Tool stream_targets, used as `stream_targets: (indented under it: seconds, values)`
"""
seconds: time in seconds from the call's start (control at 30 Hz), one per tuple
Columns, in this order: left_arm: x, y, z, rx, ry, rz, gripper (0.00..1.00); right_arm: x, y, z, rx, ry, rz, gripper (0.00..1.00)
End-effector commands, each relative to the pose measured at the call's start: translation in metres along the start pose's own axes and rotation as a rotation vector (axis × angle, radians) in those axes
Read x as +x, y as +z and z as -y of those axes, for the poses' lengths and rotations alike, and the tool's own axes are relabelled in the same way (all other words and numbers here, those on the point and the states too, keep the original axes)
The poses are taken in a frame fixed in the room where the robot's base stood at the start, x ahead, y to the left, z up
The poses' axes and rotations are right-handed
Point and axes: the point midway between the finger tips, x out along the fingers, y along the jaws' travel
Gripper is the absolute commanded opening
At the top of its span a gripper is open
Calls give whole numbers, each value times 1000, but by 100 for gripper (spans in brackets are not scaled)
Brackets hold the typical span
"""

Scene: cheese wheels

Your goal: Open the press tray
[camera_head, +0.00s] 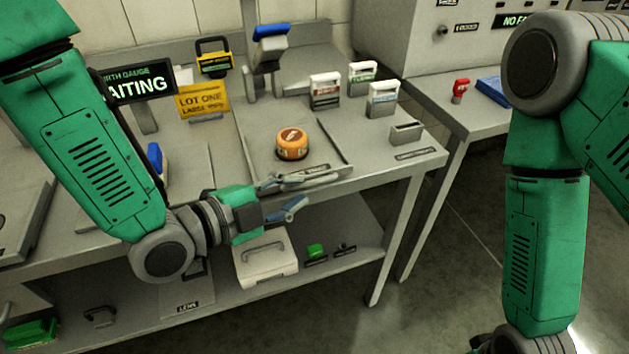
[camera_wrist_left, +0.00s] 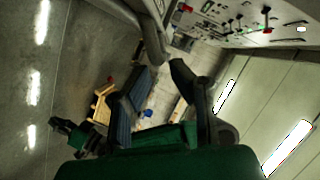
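A flat grey tray (camera_head: 327,143) with a low rim lies on the workbench; it looks like the press tray. An orange cheese wheel (camera_head: 292,144) with a label on top sits on it. A dark label, too small to read, is at the tray's front edge. My left gripper (camera_head: 300,195) is just in front of that edge, fingers apart and pointing right, with nothing seen between them. Its upper finger overlaps the tray's front edge; I cannot tell if they touch. Its open fingers (camera_wrist_left: 163,82) also show in the left wrist view.
A blue-handled lever device (camera_head: 268,55) stands behind the tray. Several small grey-white blocks (camera_head: 325,90) stand to its right. A yellow "LOT ONE" sign (camera_head: 203,101) is at the left. A white box with a handle (camera_head: 265,258) is on the lower shelf. The floor at right is clear.

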Motion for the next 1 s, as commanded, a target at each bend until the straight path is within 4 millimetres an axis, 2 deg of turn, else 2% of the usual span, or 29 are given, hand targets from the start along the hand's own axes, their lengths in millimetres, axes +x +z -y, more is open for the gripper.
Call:
stream_targets:
  seconds: [0.1,0.33,0.9,1.0]
  values:
    - [-26,1,0,0,1,2,19,0,0,0,0,0,0,0]
    - [-55,1,-1,-1,2,2,19,0,0,0,0,0,0,0]
    - [-61,1,-1,-1,2,1,19,1,-2,0,0,0,2,0]
    - [-62,8,-8,-37,20,28,19,1,-2,0,0,0,2,0]
